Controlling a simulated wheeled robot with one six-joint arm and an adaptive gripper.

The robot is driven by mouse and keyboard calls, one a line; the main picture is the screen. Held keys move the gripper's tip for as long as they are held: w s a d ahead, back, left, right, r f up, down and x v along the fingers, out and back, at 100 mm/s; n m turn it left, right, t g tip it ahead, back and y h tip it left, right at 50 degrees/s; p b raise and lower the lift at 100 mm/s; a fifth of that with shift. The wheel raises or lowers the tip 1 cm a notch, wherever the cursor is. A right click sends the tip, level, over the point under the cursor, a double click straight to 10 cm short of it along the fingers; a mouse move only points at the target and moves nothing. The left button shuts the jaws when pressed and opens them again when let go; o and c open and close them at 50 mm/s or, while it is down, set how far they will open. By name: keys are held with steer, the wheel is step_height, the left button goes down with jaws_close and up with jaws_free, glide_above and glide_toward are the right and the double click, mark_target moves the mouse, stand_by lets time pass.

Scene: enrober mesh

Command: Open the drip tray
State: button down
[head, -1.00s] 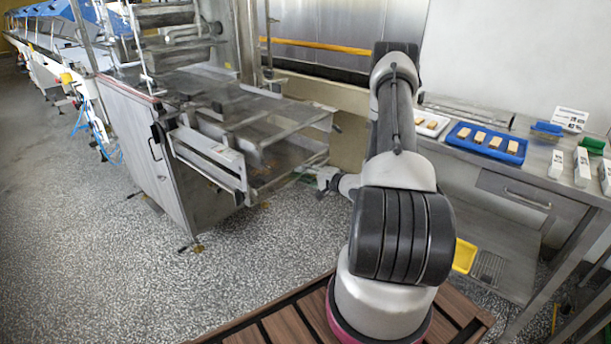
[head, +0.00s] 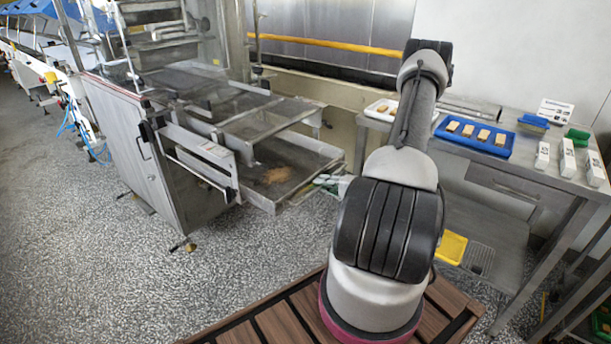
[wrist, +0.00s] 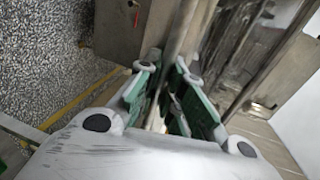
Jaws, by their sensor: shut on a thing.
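The drip tray (head: 303,158) is the low, wide metal tray in the machine's near end, pulled partly out below the mesh belt deck. Brown residue (head: 277,176) lies on its floor. My gripper (head: 328,180) is at the tray's outer right edge. In the wrist view my gripper (wrist: 166,72) has green-padded fingers on both sides of a metal bar (wrist: 180,35), and it is shut on that bar, which appears to be the tray's front edge or handle. The exact contact is partly hidden between the fingers.
The enrober's side panel (head: 130,140) stands left of the tray. A steel table (head: 560,178) on the right holds a blue tray (head: 474,137) of bars and several white cartons. A yellow bin (head: 451,247) lies low at right. Speckled floor is clear in front.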

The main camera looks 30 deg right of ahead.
steer(key=f+v, duration=0.2)
steer(key=v, duration=0.8)
steer(key=f+v, duration=0.2)
steer(key=v, duration=0.9)
steer(key=shift+s+d, duration=0.3)
steer(key=shift+s, duration=0.4)
steer(key=c, duration=1.5)
jaws_free()
steer(key=shift+c, duration=0.2)
steer(key=v, duration=1.2)
